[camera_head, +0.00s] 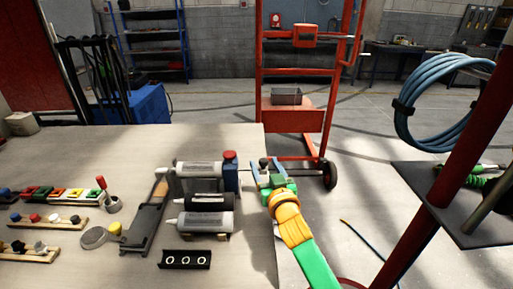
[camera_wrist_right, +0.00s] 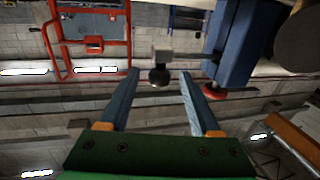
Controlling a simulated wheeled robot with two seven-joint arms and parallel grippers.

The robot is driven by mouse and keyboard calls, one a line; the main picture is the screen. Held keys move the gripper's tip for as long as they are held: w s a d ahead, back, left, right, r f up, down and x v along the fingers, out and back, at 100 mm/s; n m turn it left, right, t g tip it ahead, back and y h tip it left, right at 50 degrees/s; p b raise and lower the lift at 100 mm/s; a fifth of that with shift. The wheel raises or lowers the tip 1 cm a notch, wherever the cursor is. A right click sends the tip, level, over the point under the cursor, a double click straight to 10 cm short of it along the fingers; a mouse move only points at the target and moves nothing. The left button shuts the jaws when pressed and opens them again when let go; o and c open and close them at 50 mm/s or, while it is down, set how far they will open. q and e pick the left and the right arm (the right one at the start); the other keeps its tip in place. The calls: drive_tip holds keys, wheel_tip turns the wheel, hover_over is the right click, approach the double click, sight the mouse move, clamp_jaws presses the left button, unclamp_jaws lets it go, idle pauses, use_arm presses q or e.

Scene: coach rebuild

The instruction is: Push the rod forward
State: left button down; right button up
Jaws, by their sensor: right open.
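A device with grey cylinders (camera_head: 200,170) lies on the table, with a blue block (camera_head: 231,178) and red cap at its right end. My right gripper (camera_head: 266,168) is just right of the blue block, its two blue fingers open. A short rod with a dark round tip (camera_wrist_right: 160,74) and pale block behind it appears between the spread fingers in the wrist view, without visible contact. In the head view a small dark knob (camera_head: 264,162) shows between the fingertips. The blue block also shows in the wrist view (camera_wrist_right: 232,45). My left gripper is not in view.
The table (camera_head: 130,146) also holds a dark bracket (camera_head: 184,260), a grey clamp-like tool (camera_head: 147,222) and racks of coloured parts (camera_head: 60,194) at left. A red hand truck (camera_head: 296,120) stands beyond. A red post (camera_head: 460,150) with a shelf stands right.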

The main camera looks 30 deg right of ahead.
sight(262, 158)
drive_tip(key=shift+w+d+r, duration=0.2)
drive_tip(key=shift+w+r, duration=0.3)
drive_tip(key=shift+w, duration=0.15)
drive_tip(key=x, duration=0.4)
drive_tip(key=shift+f, duration=0.3)
drive_tip(key=shift+s+r, duration=0.1)
drive_tip(key=shift+s, duration=0.05)
clamp_jaws()
idle(0.5)
